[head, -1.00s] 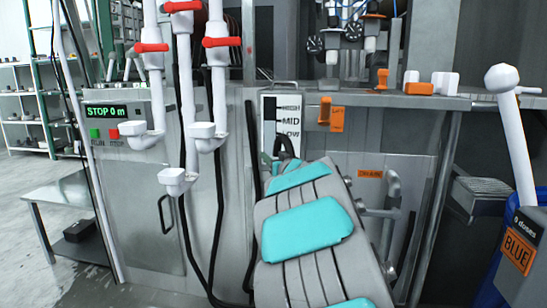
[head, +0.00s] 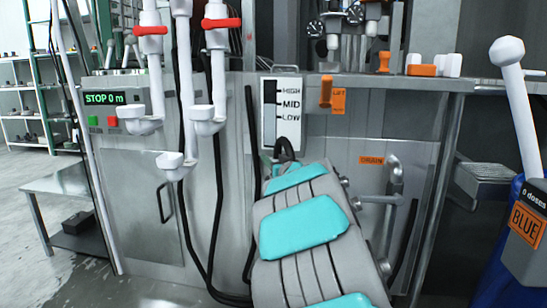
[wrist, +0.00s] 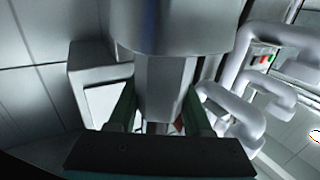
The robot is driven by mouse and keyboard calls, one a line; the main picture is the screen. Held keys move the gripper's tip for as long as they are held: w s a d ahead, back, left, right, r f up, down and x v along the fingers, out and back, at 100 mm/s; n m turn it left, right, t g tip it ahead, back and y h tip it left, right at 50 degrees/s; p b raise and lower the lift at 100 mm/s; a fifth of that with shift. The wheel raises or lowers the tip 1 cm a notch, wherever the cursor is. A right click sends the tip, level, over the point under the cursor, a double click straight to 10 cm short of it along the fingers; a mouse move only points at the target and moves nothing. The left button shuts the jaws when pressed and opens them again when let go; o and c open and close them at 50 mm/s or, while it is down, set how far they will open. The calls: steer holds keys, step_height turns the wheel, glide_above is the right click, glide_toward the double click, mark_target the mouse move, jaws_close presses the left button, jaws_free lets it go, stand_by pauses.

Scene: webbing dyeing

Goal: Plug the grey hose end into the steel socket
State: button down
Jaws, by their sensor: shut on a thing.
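In the wrist view my gripper (wrist: 158,112) has its two dark green fingers closed on both sides of a pale grey piece (wrist: 165,85), which looks like the grey hose end. A wider grey round body (wrist: 185,28) lies directly beyond it. I cannot tell whether that is part of the hose end or the steel socket, or whether they touch. In the head view my arm reaches toward the steel cabinet front, and its links hide the fingers. A small black loop (head: 287,146) shows just above the arm's far end. I cannot make out the socket there.
White pipes with red handles (head: 221,23) hang at the left, with black hoses beneath. A HIGH/MID/LOW gauge (head: 282,112) is above my arm's end. A drain pipe (head: 392,185) stands close at the right. A low metal table (head: 62,184) is at the far left.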

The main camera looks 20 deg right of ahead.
steer(key=shift+f, duration=0.1)
steer(key=shift+c, duration=1.3)
jaws_free()
